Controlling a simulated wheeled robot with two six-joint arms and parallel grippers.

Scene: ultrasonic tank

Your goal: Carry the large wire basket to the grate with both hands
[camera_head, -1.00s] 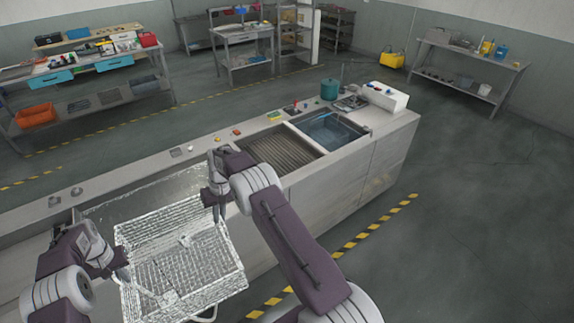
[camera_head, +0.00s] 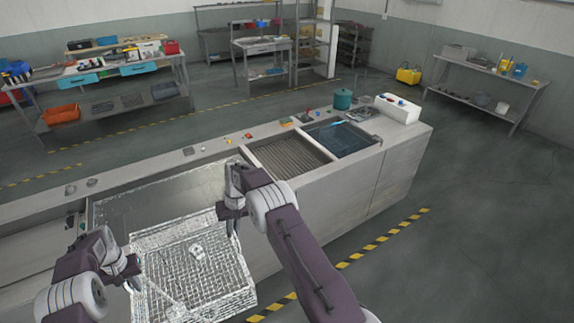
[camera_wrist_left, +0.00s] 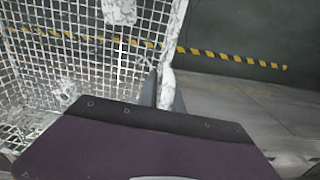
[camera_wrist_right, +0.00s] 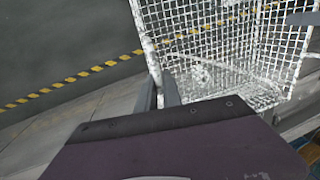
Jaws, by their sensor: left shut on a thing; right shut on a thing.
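The large wire basket (camera_head: 200,262) is a silvery mesh box, held in front of me over the near edge of the counter. My left gripper (camera_head: 132,276) is shut on its left side; in the left wrist view the fingers (camera_wrist_left: 166,90) close on the rim. My right gripper (camera_head: 233,225) is shut on its right side; in the right wrist view the fingers (camera_wrist_right: 158,92) grip the rim. Small pale metal parts (camera_head: 197,252) show in the basket. The ribbed grate (camera_head: 288,156) is set in the counter, to the right of the basket and farther away.
A water-filled tank (camera_head: 341,138) lies right of the grate. An open steel basin (camera_head: 160,205) lies behind the basket. A teal pot (camera_head: 343,99) and a white control box (camera_head: 398,108) stand at the counter's far end. Yellow-black floor tape (camera_head: 385,237) runs along the front.

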